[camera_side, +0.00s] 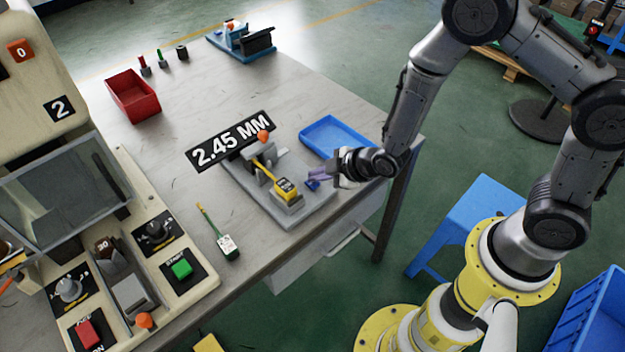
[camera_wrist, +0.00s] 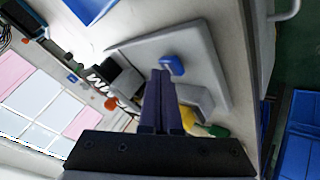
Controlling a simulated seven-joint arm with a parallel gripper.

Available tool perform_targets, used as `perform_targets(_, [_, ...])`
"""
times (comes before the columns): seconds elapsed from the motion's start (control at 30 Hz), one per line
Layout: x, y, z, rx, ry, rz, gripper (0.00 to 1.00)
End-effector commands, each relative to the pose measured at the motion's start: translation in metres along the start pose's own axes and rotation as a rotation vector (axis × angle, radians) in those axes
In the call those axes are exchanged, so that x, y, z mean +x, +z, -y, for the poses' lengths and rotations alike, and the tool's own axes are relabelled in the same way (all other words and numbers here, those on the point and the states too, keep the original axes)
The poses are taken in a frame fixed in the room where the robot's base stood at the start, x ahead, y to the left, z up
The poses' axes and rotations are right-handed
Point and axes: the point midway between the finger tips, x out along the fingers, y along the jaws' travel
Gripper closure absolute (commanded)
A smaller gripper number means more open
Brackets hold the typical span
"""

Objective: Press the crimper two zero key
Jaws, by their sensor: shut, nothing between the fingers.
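A small blue key (camera_side: 312,185) sits on the grey base plate (camera_side: 300,218) of the gauge with the "2.45 MM" sign. I see no legend on this key. It also shows in the wrist view (camera_wrist: 172,65), just beyond my fingertips. My gripper (camera_side: 314,175) is shut and empty, with its purple fingers close to the blue key. I cannot tell whether they touch it. The fingers also show in the wrist view (camera_wrist: 160,80). The machine at the left bears a "2" plate (camera_side: 60,108) and an orange "0" plate (camera_side: 20,51).
A yellow-bodied gauge part (camera_side: 286,188) stands beside the key. A blue tray (camera_side: 337,137) lies behind, and a red bin (camera_side: 133,96) at the back left. A green-handled tool (camera_side: 228,245) lies near the machine's green button (camera_side: 182,269). Open table lies between.

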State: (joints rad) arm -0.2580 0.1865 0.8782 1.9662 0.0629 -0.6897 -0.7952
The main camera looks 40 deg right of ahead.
Motion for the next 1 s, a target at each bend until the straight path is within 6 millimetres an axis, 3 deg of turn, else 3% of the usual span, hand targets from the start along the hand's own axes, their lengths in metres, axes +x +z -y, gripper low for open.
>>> perform_targets(0.67, [0.003,0.003,0.002,0.000,-0.001,0.001,1.00])
perform_targets(1.0, [-0.007,-0.004,-0.004,0.000,0.000,0.001,1.00])
